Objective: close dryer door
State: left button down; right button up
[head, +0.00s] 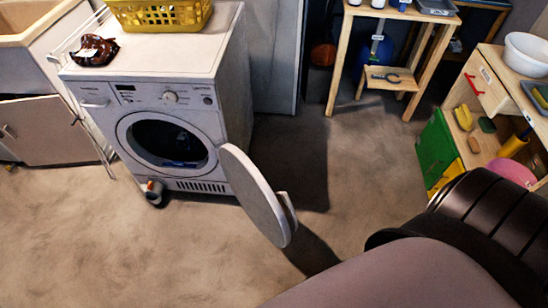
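The white dryer (185,127) stands at the left-centre of the head view, with its dark round drum opening (165,143) exposed. Its round door (257,196) is wide open, swung out to the right and standing out from the dryer's front. A small handle piece shows at the door's right edge. Neither gripper is in view. A large dark arm part of mine fills the lower right corner, apart from the door, and its hand end is out of the picture.
A yellow basket (160,14) and a dark brown packet (95,50) sit on the dryer. A small orange-and-grey object (154,193) lies on the floor by its front. A wooden shelf (343,57) and workbench (485,90) stand at right.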

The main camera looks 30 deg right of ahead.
aim_at(252, 192)
jog(key=l+u, duration=0.15)
jog(key=l, duration=0.3)
jog(key=k+l+u, duration=0.2)
jog(key=l, duration=0.25)
jog(key=l+u, duration=0.15)
jog(key=l, duration=0.3)
jog(key=k+l+u, duration=0.15)
jog(key=l, duration=0.3)
jog(key=i+l+u, duration=0.2)
jog(key=l, duration=0.2)
jog(key=l+u, duration=0.15)
jog(key=l, duration=0.3)
jog(key=i+l+u, duration=0.2)
jog(key=l, duration=0.25)
jog(key=k, duration=0.1)
